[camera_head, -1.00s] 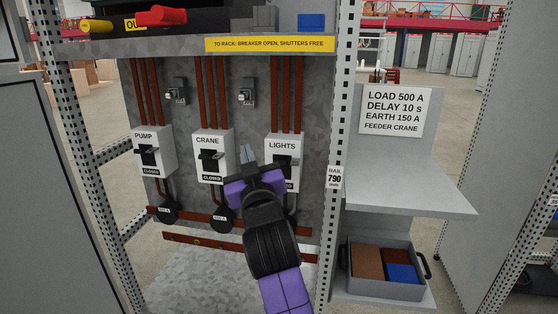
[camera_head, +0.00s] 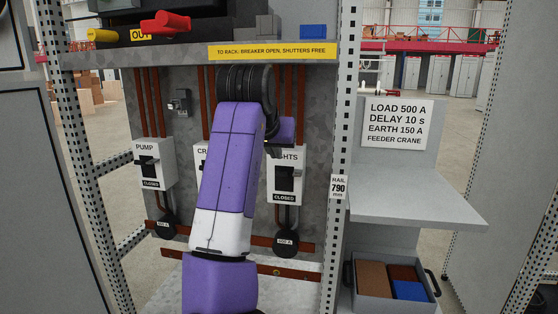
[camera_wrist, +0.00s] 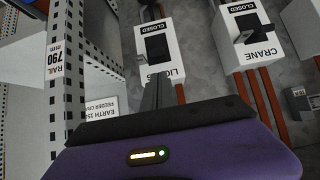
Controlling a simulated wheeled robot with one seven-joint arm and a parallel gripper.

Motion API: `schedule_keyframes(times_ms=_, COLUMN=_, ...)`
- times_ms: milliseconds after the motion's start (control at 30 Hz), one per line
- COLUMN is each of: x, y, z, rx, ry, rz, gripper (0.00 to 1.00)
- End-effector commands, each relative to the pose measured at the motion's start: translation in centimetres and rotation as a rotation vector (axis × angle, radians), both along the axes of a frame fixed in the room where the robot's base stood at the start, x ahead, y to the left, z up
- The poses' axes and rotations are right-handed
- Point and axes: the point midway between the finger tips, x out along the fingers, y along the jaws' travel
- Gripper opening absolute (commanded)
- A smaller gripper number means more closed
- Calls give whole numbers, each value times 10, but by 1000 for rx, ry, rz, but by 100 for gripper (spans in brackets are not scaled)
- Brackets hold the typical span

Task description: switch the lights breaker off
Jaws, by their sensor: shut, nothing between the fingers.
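The lights breaker (camera_head: 287,196) is a white box with a dark handle on the grey back panel, and its lower label reads CLOSED. My gripper (camera_head: 274,150) is at the top of this box in the head view, with its fingers mostly hidden by my arm. In the wrist view, which is upside down, the lights breaker (camera_wrist: 154,44) shows its dark handle and CLOSED label. There my gripper's grey fingers (camera_wrist: 157,80) are together and empty, overlapping the label end of the box. I cannot tell whether they touch it.
The crane breaker (camera_wrist: 245,38) is beside it, mostly hidden by my arm in the head view. The pump breaker (camera_head: 152,165) is at the left. A perforated post (camera_head: 337,220) and a grey shelf (camera_head: 420,205) stand to the right. A ledge with a yellow label (camera_head: 272,51) is above.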

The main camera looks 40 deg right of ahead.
Motion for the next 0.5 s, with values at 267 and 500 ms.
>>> schedule_keyframes(times_ms=267, x=20, y=-27, z=-29, rx=0, ry=1, rz=-1, gripper=0)
schedule_keyframes(times_ms=500, x=38, y=-50, z=-51, rx=-2, ry=-2, rz=0, gripper=0)
